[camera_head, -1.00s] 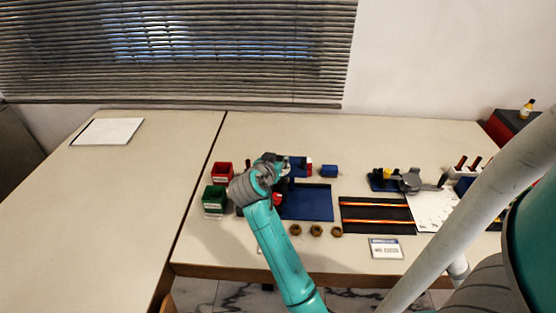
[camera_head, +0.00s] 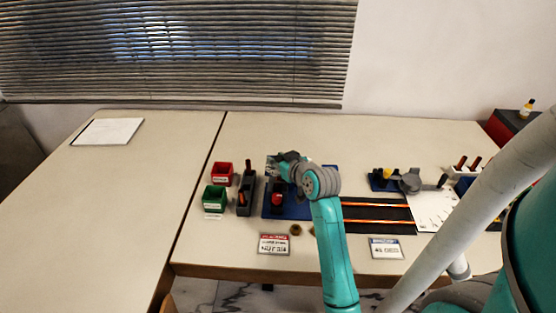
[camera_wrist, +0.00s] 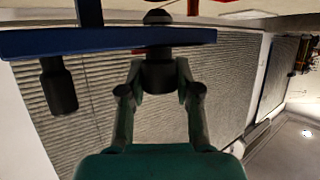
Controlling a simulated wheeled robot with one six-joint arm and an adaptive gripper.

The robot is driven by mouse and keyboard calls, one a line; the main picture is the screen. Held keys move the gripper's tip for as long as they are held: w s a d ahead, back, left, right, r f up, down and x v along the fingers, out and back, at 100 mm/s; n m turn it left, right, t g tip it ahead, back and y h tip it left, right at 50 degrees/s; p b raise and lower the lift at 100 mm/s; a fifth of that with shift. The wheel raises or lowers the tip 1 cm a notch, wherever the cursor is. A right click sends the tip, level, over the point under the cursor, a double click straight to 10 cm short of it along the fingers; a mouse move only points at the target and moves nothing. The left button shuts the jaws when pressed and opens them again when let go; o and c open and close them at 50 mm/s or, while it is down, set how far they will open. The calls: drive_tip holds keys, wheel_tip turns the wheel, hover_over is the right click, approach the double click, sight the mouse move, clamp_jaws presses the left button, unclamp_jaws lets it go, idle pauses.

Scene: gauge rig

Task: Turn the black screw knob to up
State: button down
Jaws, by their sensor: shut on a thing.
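In the wrist view, a dark blue panel (camera_wrist: 110,40) crosses the upper part. A black knob (camera_wrist: 158,76) sticks out from it, pointing down in the picture. My gripper (camera_wrist: 160,85) has one finger on each side of this knob and is shut on it. A second black knob (camera_wrist: 58,88) stands free at the left. In the head view, my gripper (camera_head: 277,166) is at the back of the blue board (camera_head: 298,211). My arm hides the board's right part, and the held knob cannot be made out there.
A black block with a red part (camera_head: 277,198) stands on the board. Left are a grey holder (camera_head: 245,195), a red bin (camera_head: 222,174) and a green bin (camera_head: 215,197). Right are a black striped mat (camera_head: 378,216) and a white sheet (camera_head: 433,212). The left tabletop is mostly clear.

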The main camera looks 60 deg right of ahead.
drive_tip(key=shift+n+t+y, duration=0.4)
drive_tip(key=shift+n+y, duration=0.7)
drive_tip(key=shift+y, duration=0.2)
drive_tip(key=shift+f, duration=0.1)
drive_tip(key=c, duration=0.8)
unclamp_jaws()
drive_tip(key=v, duration=1.2)
